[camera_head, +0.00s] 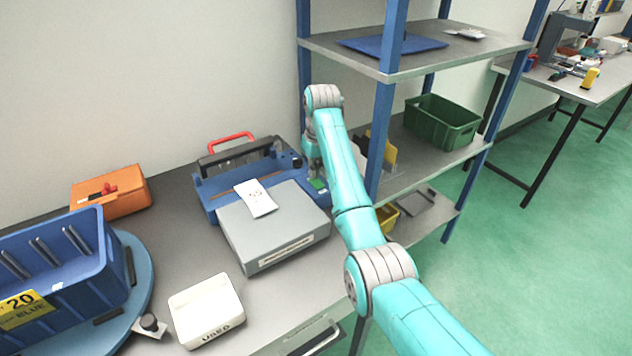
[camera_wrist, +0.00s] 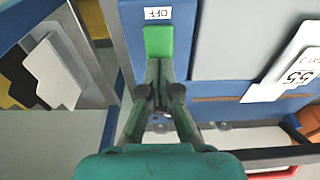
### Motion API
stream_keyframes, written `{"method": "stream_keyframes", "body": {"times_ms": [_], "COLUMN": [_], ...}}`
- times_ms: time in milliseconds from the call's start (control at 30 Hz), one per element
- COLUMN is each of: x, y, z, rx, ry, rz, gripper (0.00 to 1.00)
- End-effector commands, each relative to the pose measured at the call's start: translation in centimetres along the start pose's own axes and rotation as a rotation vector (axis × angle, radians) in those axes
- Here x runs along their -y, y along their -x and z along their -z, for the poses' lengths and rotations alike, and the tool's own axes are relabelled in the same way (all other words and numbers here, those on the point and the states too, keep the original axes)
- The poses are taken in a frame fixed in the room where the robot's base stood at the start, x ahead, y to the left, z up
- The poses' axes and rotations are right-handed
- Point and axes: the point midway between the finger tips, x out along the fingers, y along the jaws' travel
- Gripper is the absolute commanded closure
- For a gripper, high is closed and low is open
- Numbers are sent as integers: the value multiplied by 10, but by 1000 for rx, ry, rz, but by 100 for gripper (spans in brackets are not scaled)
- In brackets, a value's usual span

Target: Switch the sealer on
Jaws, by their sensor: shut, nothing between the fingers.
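The sealer (camera_head: 210,188) is a blue machine with a red handle (camera_head: 231,140) at the back of the bench. Its green switch (camera_head: 319,184) is at its right end, beside my arm. In the wrist view the green switch (camera_wrist: 159,42) sits on the blue body below a white label reading OFF (camera_wrist: 158,13). My gripper (camera_wrist: 160,65) is shut and empty, with its fingertips at the lower edge of the switch; I cannot tell whether they touch it. In the head view my gripper is mostly hidden behind my arm.
A grey box (camera_head: 272,222) stands before the sealer, with a white card (camera_head: 256,198) at its back. A shelf rack with blue posts (camera_head: 382,130) stands close to the right of my arm. A white box (camera_head: 205,308), a blue bin (camera_head: 85,262) and an orange box (camera_head: 125,192) are to the left.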

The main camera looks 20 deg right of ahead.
Motion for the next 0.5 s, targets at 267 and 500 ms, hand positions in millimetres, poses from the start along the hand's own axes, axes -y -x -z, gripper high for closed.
{"method": "stream_keyframes", "body": {"times_ms": [267, 500], "x": [0, 0], "y": [-4, -7], "z": [-1, -1], "rx": [1, 1], "ry": [0, 0], "rz": [0, 0], "gripper": [100, 100]}}
